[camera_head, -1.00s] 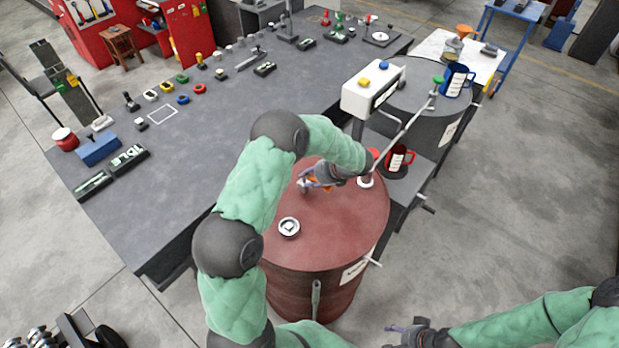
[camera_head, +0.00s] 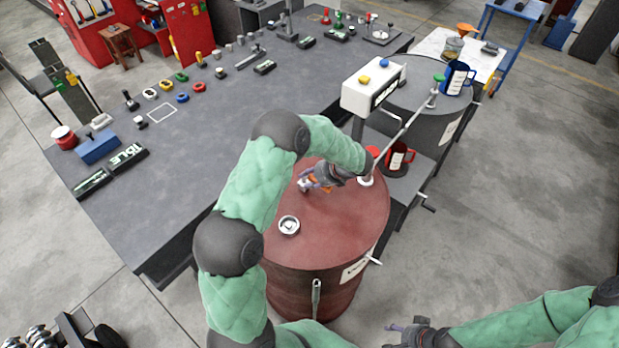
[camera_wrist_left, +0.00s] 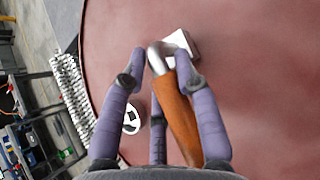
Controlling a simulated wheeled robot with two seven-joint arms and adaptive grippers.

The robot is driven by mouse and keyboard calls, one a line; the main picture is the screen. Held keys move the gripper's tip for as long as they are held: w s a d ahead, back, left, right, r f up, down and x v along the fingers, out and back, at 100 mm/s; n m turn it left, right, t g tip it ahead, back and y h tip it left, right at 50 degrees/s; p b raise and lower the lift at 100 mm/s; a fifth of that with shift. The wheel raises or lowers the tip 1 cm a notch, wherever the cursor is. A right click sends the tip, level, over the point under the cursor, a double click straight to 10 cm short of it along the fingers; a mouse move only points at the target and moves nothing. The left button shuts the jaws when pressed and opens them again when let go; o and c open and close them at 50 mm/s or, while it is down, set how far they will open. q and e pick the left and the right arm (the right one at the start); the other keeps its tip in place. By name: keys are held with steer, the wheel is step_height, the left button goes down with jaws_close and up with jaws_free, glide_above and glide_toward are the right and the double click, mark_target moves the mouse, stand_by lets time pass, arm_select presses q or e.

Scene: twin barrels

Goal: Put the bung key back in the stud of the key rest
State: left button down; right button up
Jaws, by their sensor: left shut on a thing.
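The bung key has an orange handle (camera_wrist_left: 176,112) and a bent grey metal head (camera_wrist_left: 158,54). My left gripper (camera_head: 306,183) is shut on the bung key just above the red barrel top (camera_head: 345,215); in the left wrist view its purple fingers (camera_wrist_left: 160,52) flank the key's head. A small white block (camera_wrist_left: 182,44) shows behind the key's head; I cannot tell whether it is the key rest or whether they touch. No stud can be made out. My right gripper (camera_head: 402,329) is at the bottom, away from the barrels; its finger opening is unclear.
A round white bung with a dark square centre (camera_head: 288,225) sits on the red barrel; it also shows in the left wrist view (camera_wrist_left: 132,118). A pipe (camera_head: 405,132) runs toward the grey barrel. A red mug (camera_head: 398,158) stands behind. The long grey table (camera_head: 210,150) is at left.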

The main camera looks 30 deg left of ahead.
arm_select(q)
steer(key=shift+f+b, duration=0.55)
steer(key=shift+f, duration=0.3)
steer(key=c, duration=0.8)
jaws_free()
steer(key=shift+c, duration=0.2)
steer(key=v, duration=1.2)
steer(key=shift+r, duration=0.1)
